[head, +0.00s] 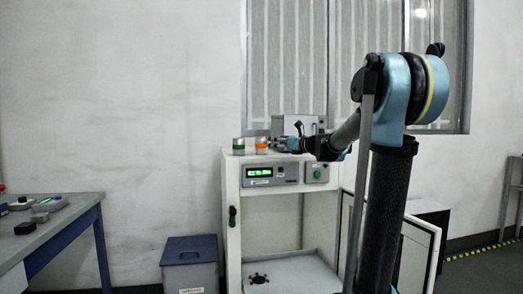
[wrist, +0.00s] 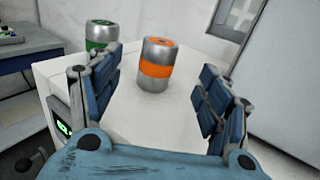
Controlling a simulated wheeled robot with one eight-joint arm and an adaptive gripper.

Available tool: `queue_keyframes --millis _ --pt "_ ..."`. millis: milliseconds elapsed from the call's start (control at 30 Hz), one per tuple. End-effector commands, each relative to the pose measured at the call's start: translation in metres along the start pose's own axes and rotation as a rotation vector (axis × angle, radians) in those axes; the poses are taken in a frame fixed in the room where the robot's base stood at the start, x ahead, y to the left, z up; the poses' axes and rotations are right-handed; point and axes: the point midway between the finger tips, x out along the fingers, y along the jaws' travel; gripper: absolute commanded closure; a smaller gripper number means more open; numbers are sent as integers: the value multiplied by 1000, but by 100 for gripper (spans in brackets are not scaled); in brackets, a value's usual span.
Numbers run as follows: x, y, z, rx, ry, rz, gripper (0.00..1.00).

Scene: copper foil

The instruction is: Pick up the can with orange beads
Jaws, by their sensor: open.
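The can with orange beads (wrist: 157,66) is a silver cylinder with an orange band. It stands upright on top of the white cabinet (wrist: 135,115). In the head view the orange can (head: 261,145) is small, near the cabinet's front edge. My gripper (wrist: 160,85) is open, with its blue padded fingers apart on either side of the line to the can. The can is ahead of the fingers, and nothing is held. In the head view my gripper (head: 296,144) is just right of the can, seen small. A similar can with a green band (wrist: 101,35) stands left of it, partly behind the left finger.
A control panel with a green display (head: 259,172) is on the cabinet's front. A grey machine (head: 298,125) stands on the cabinet top behind my gripper. A table (head: 60,215) is at the left, with a lidded bin (head: 190,262) beside the cabinet.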

Motion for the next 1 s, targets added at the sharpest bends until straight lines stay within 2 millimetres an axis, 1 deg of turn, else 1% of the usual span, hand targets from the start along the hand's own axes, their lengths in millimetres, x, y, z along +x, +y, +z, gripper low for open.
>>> queue_keyframes --millis 33,100,300,633,767,900,1000 --pt "11 1 0 0 0 4 29" --pt "23 1 0 -1 0 3 29" --pt "51 1 0 -1 1 3 29" --pt "68 0 1 -2 1 2 29" --pt "83 0 3 -2 1 3 29" --pt "102 0 4 -2 1 3 29" --pt "110 -1 4 -2 1 2 29"
